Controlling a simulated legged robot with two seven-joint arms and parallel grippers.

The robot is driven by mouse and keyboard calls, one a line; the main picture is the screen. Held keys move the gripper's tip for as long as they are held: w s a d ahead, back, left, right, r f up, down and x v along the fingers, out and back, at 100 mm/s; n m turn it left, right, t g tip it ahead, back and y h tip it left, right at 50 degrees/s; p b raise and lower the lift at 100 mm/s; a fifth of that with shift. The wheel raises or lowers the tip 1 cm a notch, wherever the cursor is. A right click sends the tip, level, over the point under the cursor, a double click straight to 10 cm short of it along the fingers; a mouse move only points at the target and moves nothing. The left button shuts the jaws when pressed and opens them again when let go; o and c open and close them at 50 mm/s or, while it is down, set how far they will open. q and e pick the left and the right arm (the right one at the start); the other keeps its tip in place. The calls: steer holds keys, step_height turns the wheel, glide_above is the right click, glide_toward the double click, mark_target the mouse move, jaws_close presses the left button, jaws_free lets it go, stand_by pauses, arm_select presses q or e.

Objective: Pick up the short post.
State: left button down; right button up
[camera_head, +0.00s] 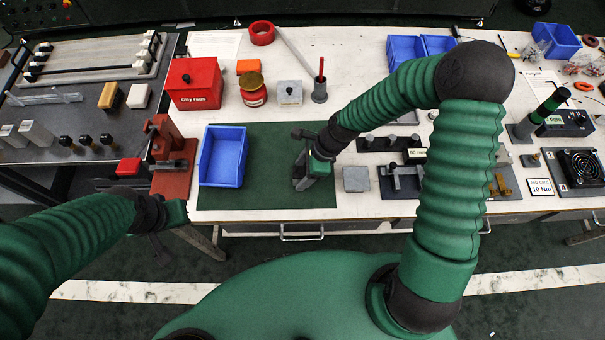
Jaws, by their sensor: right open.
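My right gripper (305,172) reaches in over the green mat (262,150) and points down. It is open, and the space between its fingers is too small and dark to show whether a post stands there. No thing stands out clearly as the short post. Several small grey posts or knobs stand on a dark rack (378,145) right of the mat, partly behind my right arm. My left gripper (158,248) hangs in front of the table's edge, below the red vise, with its jaws unclear.
A blue bin (222,157) stands on the mat left of my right gripper. The red vise (173,165) is farther left. A grey block (356,179) lies right of the mat. A grey holder (320,92) with a red stick stands behind. The mat's middle is clear.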

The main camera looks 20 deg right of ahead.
steer(key=shift+s+a+r, duration=0.1)
steer(key=shift+a+r, duration=0.05)
steer(key=shift+a, duration=0.3)
steer(key=c, duration=0.3)
steer(key=shift+a, duration=0.35)
steer(key=c, duration=0.5)
steer(key=shift+d, duration=0.2)
steer(key=c, duration=0.5)
steer(key=shift+d, duration=0.25)
jaws_close()
